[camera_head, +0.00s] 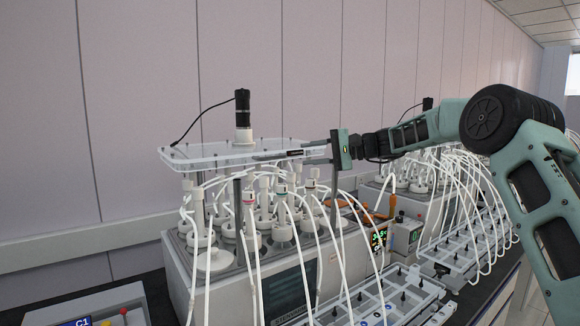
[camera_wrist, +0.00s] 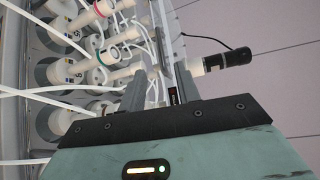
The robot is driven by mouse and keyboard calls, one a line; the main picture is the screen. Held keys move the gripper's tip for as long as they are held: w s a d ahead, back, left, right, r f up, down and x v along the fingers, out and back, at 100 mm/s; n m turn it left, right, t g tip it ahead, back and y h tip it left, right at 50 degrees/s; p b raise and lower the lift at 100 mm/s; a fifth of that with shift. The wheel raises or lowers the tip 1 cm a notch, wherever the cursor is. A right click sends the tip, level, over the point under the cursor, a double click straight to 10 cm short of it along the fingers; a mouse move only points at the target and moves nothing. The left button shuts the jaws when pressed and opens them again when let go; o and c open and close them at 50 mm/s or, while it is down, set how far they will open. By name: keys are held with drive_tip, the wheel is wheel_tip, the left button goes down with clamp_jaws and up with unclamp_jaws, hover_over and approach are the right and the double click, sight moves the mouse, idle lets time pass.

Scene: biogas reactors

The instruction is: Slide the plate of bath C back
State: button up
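A clear plate (camera_head: 205,153) lies level above the near bath (camera_head: 180,275), with a black-and-white stirrer motor (camera_head: 243,120) standing on it. The motor also shows in the wrist view (camera_wrist: 225,60). My gripper (camera_head: 290,156) is at the plate's right end, reaching in from the right. In the wrist view its two fingers (camera_wrist: 158,88) stand apart, one on each side of the plate's edge, with a gap showing beside the left finger. Contact with the plate is hard to tell. A small dark label (camera_head: 296,153) shows on the plate's edge between the fingers.
White-capped bottles (camera_head: 250,215) and many white tubes (camera_head: 345,245) crowd under and before the plate. A second bath (camera_head: 400,200) stands behind to the right. A panelled wall (camera_head: 130,70) rises behind. A control box (camera_head: 95,308) marked C1 is at lower left.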

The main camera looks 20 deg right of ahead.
drive_tip(key=b+v, duration=0.1)
drive_tip(key=v, duration=0.5)
drive_tip(key=shift+d, duration=0.15)
drive_tip(key=s+a+f+n+g+h, duration=0.1)
drive_tip(key=s+a+f+g, duration=0.2)
drive_tip(key=a, duration=0.5)
drive_tip(key=s+a+f+n+g+h, duration=0.1)
drive_tip(key=s+a+f, duration=0.25)
drive_tip(key=a, duration=0.35)
drive_tip(key=s+a+f+n+g+h, duration=0.2)
drive_tip(key=s+a+f+h, duration=0.15)
drive_tip(key=s+a, duration=0.45)
drive_tip(key=s+a+f+n+g+h, duration=0.25)
drive_tip(key=s+a+f, duration=0.2)
drive_tip(key=s, duration=0.65)
drive_tip(key=s+d+f+n+h, duration=0.2)
drive_tip(key=s+f, duration=0.1)
drive_tip(key=s, duration=0.4)
drive_tip(key=s+d+f+n+t+h, duration=0.1)
drive_tip(key=s+d+f+n+h, duration=0.1)
drive_tip(key=s, duration=0.6)
drive_tip(key=s+d+f+n+h, duration=0.2)
drive_tip(key=s+f+n, duration=0.2)
drive_tip(key=s, duration=0.4)
drive_tip(key=shift+f, duration=0.65)
